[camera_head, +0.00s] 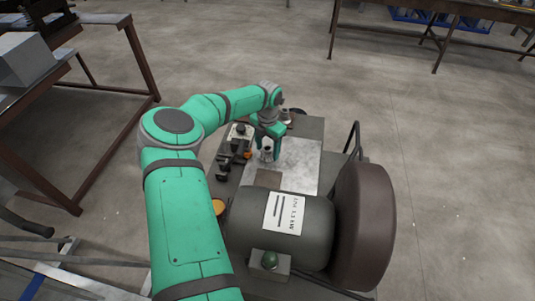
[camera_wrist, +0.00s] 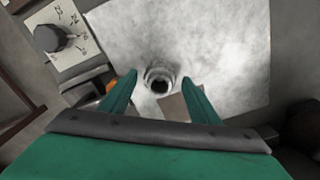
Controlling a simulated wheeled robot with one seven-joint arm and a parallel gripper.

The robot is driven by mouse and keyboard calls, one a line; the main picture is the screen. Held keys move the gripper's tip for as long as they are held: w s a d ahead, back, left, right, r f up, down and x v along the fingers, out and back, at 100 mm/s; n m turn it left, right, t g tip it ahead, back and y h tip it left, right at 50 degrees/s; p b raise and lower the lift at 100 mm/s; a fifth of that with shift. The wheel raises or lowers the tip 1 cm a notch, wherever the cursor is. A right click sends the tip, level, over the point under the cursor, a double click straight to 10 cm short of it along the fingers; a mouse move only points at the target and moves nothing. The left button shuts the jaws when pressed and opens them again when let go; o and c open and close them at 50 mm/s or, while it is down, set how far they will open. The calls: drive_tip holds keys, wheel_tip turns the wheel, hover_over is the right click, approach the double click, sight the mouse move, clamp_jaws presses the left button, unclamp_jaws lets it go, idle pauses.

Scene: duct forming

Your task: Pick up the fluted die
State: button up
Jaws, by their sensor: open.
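A small grey ring-shaped piece with a dark central hole, which looks like the fluted die (camera_wrist: 158,79), stands upright on a pale metal sheet (camera_wrist: 215,35). In the head view the die (camera_head: 267,154) is partly hidden by my gripper (camera_head: 268,147), which points down over it. In the wrist view my gripper (camera_wrist: 160,84) is open, with one green finger on each side of the die. A gap shows between each finger and the die. I cannot tell how far down the fingertips reach, and the flutes are too small to make out.
A grey motor (camera_head: 280,225) and a large dark wheel (camera_head: 362,230) stand just in front of the sheet. A marked plate with a dark knob (camera_wrist: 48,38) and several small dark parts lie left of it. A brown square patch (camera_head: 268,178) lies on the sheet near the die.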

wheel_tip(320, 180, down, 2)
drive_tip(key=shift+f, duration=0.1)
drive_tip(key=c, duration=1.2)
clamp_jaws()
